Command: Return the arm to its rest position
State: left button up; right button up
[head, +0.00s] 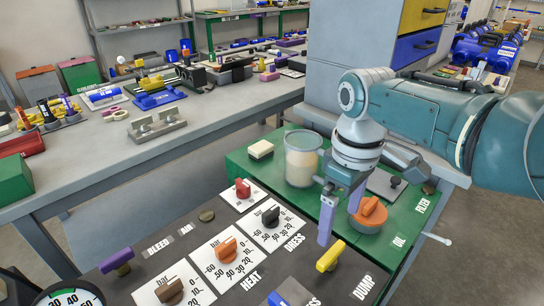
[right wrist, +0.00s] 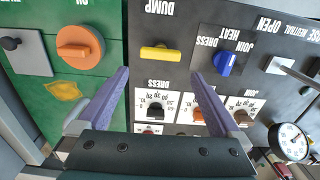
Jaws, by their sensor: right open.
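My right arm comes in from the right, its wrist bent down over the cart's control panel. My right gripper (head: 341,222) has purple fingers pointing down and apart, with nothing between them. In the right wrist view the gripper (right wrist: 159,76) is open, and the yellow DUMP handle (right wrist: 160,53) shows beyond the gap between the fingertips. In the head view the yellow handle (head: 331,256) lies just below and in front of the fingers, apart from them as far as I can tell. My left gripper is not in view.
An orange OIL knob (head: 372,210) stands close beside the fingers on the green panel. A glass jar (head: 303,160) is left of the wrist. The dark panel holds several knobs, including a blue one (right wrist: 224,62). A grey cabinet (head: 345,50) stands behind the arm.

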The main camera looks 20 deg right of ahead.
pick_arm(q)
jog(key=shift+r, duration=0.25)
pick_arm(e)
jog(key=shift+r, duration=0.5)
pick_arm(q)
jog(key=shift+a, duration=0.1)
